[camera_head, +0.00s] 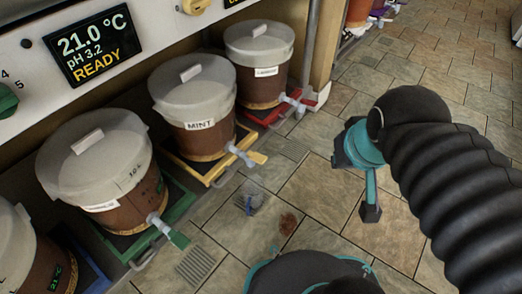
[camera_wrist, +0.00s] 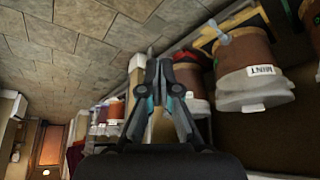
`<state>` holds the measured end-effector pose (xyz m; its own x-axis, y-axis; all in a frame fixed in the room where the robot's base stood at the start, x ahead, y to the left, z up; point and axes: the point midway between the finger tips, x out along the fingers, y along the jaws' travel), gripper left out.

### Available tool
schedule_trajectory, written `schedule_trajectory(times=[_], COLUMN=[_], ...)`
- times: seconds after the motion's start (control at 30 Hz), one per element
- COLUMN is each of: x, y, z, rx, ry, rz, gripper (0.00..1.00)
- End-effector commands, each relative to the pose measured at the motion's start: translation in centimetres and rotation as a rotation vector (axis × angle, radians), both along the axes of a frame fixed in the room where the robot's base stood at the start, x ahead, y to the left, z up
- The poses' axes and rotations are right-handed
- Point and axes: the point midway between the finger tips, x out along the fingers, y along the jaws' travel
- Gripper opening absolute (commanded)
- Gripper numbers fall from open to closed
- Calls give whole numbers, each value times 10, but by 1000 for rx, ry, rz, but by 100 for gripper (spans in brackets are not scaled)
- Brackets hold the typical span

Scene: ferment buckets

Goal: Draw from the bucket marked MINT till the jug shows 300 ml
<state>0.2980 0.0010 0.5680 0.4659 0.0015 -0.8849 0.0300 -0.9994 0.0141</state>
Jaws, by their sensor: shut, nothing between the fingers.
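The bucket marked MINT (camera_head: 190,138) is brown with a pale lid and white label, on a yellow-edged stand. Its grey tap (camera_head: 238,153) has a yellow handle (camera_head: 257,157) pointing right. In the wrist view the MINT bucket (camera_wrist: 245,52) appears upside down, to the right of my gripper (camera_wrist: 156,62). My gripper is shut and empty, apart from bucket and tap. A small clear vessel with blue marks, apparently the jug (camera_head: 250,198), stands on the floor in front of the MINT bucket. Its level and scale are too small to read.
A bucket with a red-handled tap (camera_head: 262,84) stands behind MINT; one with a green-handled tap (camera_head: 128,205) stands in front. A reddish-brown patch (camera_head: 288,222) marks the floor beside floor drains (camera_head: 197,266). A display (camera_head: 92,45) reads 21.0 °C, pH 3.2, READY.

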Motion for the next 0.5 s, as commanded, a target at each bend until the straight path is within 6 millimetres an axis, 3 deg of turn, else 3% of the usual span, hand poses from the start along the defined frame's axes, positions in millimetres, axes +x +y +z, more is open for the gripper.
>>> schedule_trajectory(times=[0.17, 0.5], x=[25, 106], y=[8, 46], z=[5, -4], rx=[-92, -339], ry=[65, 240], rz=[206, 916], gripper=[0, 0])
